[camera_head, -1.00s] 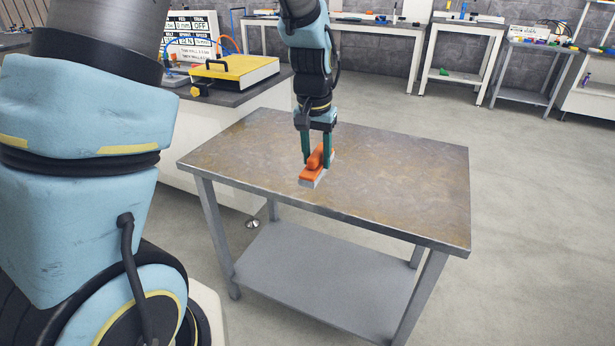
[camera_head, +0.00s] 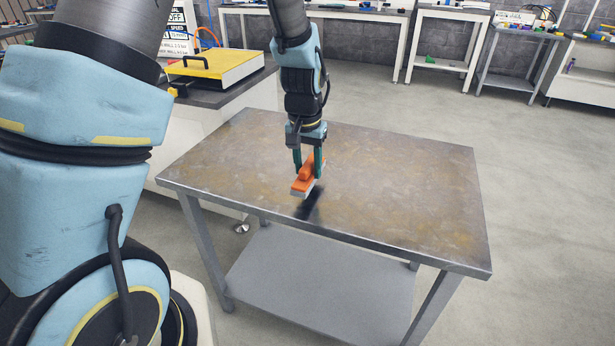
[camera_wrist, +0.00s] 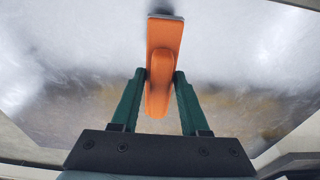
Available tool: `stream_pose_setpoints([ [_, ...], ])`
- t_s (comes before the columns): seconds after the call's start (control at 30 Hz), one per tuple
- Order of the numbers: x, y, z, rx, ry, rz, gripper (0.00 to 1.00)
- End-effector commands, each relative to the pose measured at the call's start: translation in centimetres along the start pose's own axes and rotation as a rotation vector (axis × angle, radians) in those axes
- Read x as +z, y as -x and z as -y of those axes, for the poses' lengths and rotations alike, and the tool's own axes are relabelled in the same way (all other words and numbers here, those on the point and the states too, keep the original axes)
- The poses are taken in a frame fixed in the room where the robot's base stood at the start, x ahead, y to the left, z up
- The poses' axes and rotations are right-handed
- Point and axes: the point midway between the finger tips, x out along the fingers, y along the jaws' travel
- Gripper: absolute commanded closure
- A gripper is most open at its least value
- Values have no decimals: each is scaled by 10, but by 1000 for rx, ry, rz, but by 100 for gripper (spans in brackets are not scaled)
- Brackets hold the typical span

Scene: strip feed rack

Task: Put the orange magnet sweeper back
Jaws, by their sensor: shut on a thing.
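The orange magnet sweeper (camera_head: 303,187) has an orange body and handle with a grey base. My gripper (camera_head: 309,170) is shut on its handle and holds it above the metal table (camera_head: 400,190). A dark shadow lies on the table below it, apart from the sweeper. In the wrist view the sweeper (camera_wrist: 163,62) stands between the two green fingers of my gripper (camera_wrist: 160,82), with its far end pointing up the picture. Its underside is hidden.
The table top is otherwise bare, with a grey shelf (camera_head: 320,275) below. A bench at the left carries a yellow-topped box (camera_head: 215,68) with a black handle. White workbenches (camera_head: 440,45) stand along the back wall. The floor at the right is clear.

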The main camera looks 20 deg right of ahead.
Motion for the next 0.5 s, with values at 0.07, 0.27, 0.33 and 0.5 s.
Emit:
stream_pose_setpoints([
  [0.07, 3, -12, 0, 0, 1, 5, 100],
  [0.27, 5, -34, 0, -1, -1, 2, 100],
  [0.33, 4, -36, 0, 0, -1, 0, 100],
  [0.5, 4, -36, 0, 0, -1, -1, 100],
])
